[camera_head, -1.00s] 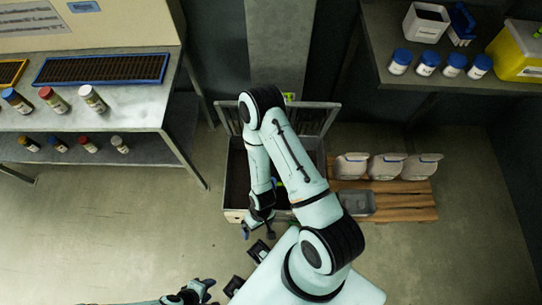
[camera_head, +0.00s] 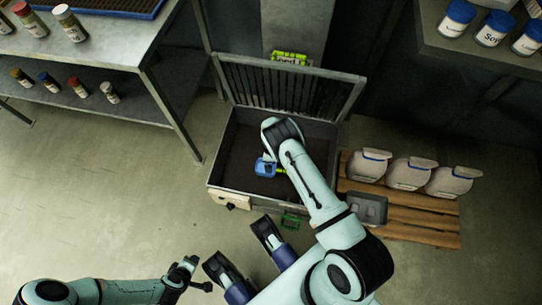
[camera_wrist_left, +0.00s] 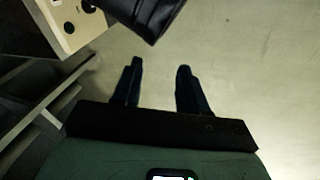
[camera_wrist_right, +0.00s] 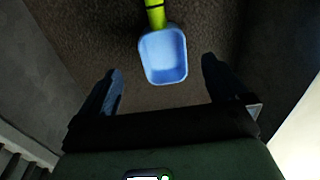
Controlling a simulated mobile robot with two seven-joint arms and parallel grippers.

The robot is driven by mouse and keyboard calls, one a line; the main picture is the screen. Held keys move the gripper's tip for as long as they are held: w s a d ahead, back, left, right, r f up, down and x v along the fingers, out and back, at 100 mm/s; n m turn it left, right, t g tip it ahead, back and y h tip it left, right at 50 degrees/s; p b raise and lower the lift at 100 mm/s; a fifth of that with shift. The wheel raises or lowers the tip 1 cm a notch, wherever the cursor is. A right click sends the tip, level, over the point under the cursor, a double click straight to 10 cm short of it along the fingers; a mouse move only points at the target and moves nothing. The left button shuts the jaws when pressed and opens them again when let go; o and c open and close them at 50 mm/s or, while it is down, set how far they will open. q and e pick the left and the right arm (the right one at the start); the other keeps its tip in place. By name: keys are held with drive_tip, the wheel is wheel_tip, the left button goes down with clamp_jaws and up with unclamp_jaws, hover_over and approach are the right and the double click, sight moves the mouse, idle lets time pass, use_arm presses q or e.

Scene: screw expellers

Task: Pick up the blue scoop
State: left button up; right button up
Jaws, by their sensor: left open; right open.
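The blue scoop (camera_head: 265,167) lies inside the open metal bin (camera_head: 222,150), on its dark contents. In the right wrist view, the pale blue scoop bowl (camera_wrist_right: 163,55) faces the camera, and its yellow-green handle (camera_wrist_right: 155,14) runs up to the top edge. My right gripper (camera_wrist_right: 163,78) is open and empty, with the bowl ahead of and between its spread fingers, apart from both. In the head view, my right arm hides part of the handle and the gripper's fingers. My left gripper (camera_wrist_left: 160,72) is open and empty above bare floor.
The bin's slatted lid (camera_head: 290,90) stands open behind it. White jugs (camera_head: 411,173) and a grey container (camera_head: 368,208) rest on a wooden pallet (camera_head: 425,234) at right. A metal shelf table (camera_head: 120,50) with jars stands at left. The floor (camera_head: 100,190) at left is clear.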

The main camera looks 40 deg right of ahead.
sight(278, 170)
drive_tip(key=f+b, duration=0.1)
drive_tip(key=f, duration=0.2)
drive_tip(key=f+b, duration=0.1)
drive_tip(key=f, duration=0.2)
drive_tip(key=f+b, duration=0.1)
drive_tip(key=f, duration=0.2)
drive_tip(key=shift+s, duration=0.3)
drive_tip(key=shift+f, duration=0.35)
use_arm(q)
drive_tip(key=s+a+f+g, duration=0.1)
drive_tip(key=s+f, duration=0.3)
drive_tip(key=f, duration=0.1)
drive_tip(key=shift+s+a+f+g, duration=0.2)
drive_tip(key=shift+s+f+g, duration=0.05)
drive_tip(key=shift+f+g, duration=0.15)
use_arm(e)
drive_tip(key=shift+r, duration=0.1)
drive_tip(key=c, duration=0.9)
drive_tip(key=shift+c, duration=0.2)
use_arm(q)
drive_tip(key=shift+r, duration=0.1)
